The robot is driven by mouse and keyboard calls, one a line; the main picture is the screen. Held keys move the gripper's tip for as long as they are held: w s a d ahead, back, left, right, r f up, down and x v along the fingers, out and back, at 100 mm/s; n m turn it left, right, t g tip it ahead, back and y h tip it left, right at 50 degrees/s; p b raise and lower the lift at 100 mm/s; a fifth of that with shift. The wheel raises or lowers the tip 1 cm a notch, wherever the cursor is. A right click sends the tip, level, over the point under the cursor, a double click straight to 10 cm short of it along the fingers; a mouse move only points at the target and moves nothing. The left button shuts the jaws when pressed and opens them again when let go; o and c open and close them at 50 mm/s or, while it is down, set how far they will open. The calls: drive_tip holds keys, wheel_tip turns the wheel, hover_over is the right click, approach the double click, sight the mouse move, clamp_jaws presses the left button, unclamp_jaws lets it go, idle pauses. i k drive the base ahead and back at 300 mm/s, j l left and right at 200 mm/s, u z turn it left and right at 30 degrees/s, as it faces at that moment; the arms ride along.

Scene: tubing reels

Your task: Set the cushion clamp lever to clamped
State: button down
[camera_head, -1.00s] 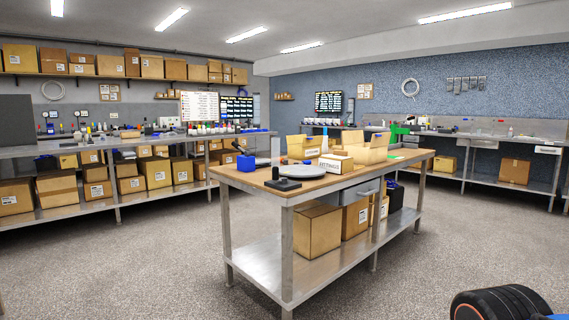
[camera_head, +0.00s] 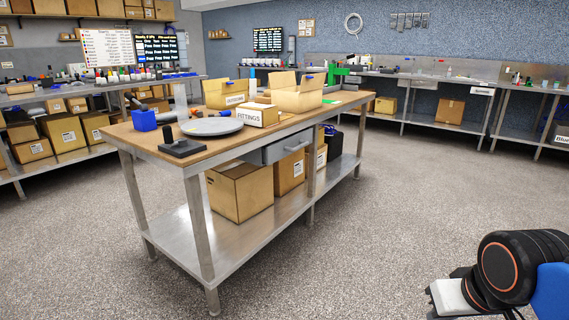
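On the near end of the central wood-topped table stands a small black device (camera_head: 182,147) with a flat base and a short upright black post. It looks like a lever on a base, but I cannot tell for sure that it is the cushion clamp, nor which setting it has. A round grey plate (camera_head: 212,127) lies right behind it. Part of my arm (camera_head: 500,272) shows at the lower right, well apart from the table. My gripper's fingers are not visible.
The central table (camera_head: 145,135) also bears a blue holder (camera_head: 144,120), a FITTINGS box (camera_head: 257,115) and open cartons (camera_head: 297,95). A grey drawer (camera_head: 286,147) hangs under its front edge. Cartons stand on its lower shelf. The speckled floor (camera_head: 400,215) to the right is clear.

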sight(200, 114)
drive_tip(key=i+l+z, duration=0.3)
drive_tip(key=i, duration=0.5)
drive_tip(key=i+l+z, duration=0.1)
drive_tip(key=i+z, duration=0.25)
drive_tip(key=i, duration=0.5)
drive_tip(key=i+l+u, duration=0.1)
drive_tip(key=i+u, duration=0.4)
drive_tip(key=i+l+u, duration=0.2)
drive_tip(key=u, duration=0.3)
drive_tip(key=i+l+u, duration=0.7)
drive_tip(key=l+u, duration=0.3)
drive_tip(key=i+l+u, duration=0.15)
drive_tip(key=l+u, duration=0.35)
